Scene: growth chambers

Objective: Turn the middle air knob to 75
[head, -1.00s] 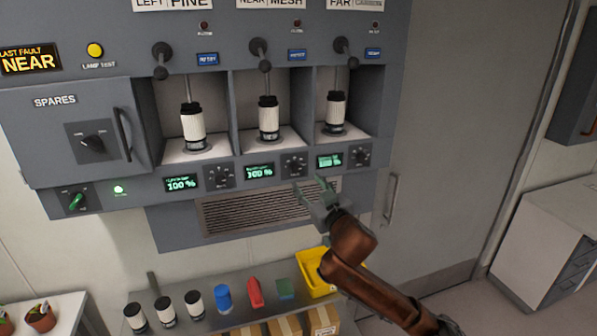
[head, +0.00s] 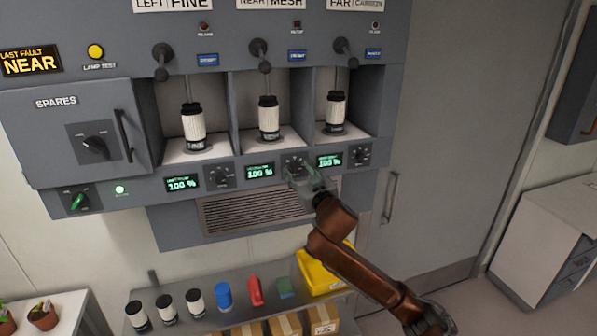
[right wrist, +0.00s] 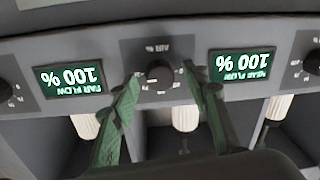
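The middle air knob (head: 294,162) is a black dial on the panel, right of the middle green display (head: 260,172), which reads 100 %. My right gripper (head: 302,174) is at this knob and partly covers it in the head view. In the right wrist view, which is upside down, the knob (right wrist: 160,73) lies between the two green fingers of the open right gripper (right wrist: 163,80). I see gaps on both sides of the knob. The NEAR FLOW display (right wrist: 242,65) there also reads 100 %. My left gripper is not in view.
The left knob (head: 222,177) and right knob (head: 362,154) flank it, with left (head: 182,184) and right (head: 330,160) displays at 100 %. White cartridges stand in bays above. A vent grille (head: 250,212) is below. A shelf below holds a yellow bin (head: 322,278) and several small items.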

